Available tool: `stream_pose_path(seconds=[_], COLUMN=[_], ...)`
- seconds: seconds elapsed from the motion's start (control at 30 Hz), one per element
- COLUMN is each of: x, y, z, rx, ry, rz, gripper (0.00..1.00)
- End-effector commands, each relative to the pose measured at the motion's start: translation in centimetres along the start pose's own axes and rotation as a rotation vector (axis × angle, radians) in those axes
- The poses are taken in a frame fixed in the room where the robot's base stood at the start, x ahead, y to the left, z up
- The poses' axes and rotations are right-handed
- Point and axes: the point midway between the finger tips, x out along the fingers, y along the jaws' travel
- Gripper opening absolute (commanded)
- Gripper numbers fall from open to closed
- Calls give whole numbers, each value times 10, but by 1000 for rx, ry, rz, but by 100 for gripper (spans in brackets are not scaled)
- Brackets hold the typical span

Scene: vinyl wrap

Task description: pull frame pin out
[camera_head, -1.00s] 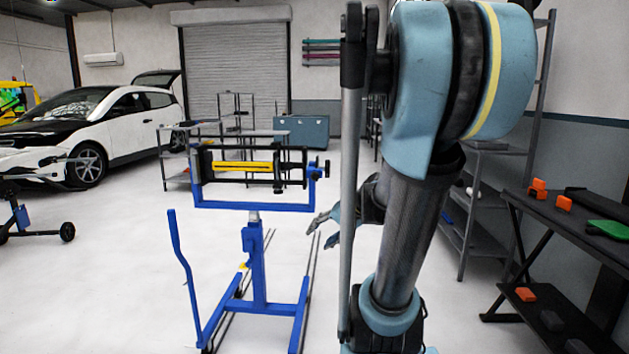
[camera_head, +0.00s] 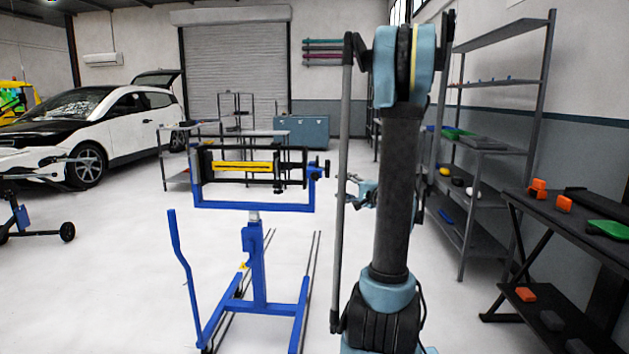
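A blue wheeled stand (camera_head: 257,268) stands left of my arm. It carries a black rectangular frame (camera_head: 228,152) with a yellow bar (camera_head: 245,167) lying across it. A dark knob (camera_head: 326,168) sticks out at the frame's right end, by a blue bracket. A small yellow part (camera_head: 243,266) shows low on the stand's post. I cannot tell for sure which part is the frame pin. My gripper (camera_head: 346,191) is right of the frame and apart from it, a little lower in the picture. Its fingers look spread and empty; my arm's rod hides part of it.
A dark table (camera_head: 560,228) with orange blocks and a green item stands at the right, before a grey shelf rack (camera_head: 505,152). A workbench (camera_head: 270,133) is behind the stand, and a white car (camera_head: 130,130) is at the left. The floor around the stand is mostly clear.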

Motion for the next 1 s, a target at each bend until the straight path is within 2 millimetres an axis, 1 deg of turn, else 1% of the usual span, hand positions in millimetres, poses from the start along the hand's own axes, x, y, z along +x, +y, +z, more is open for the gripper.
stream_pose_path(seconds=[0.17, 0.37, 1.0], x=[7, 31, 139], y=[-1, -1, -2], z=[-3, -2, -2], rx=[7, 6, 5], ry=[5, 1, 2], rz=[-10, -9, -8], gripper=[51, 51, 51])
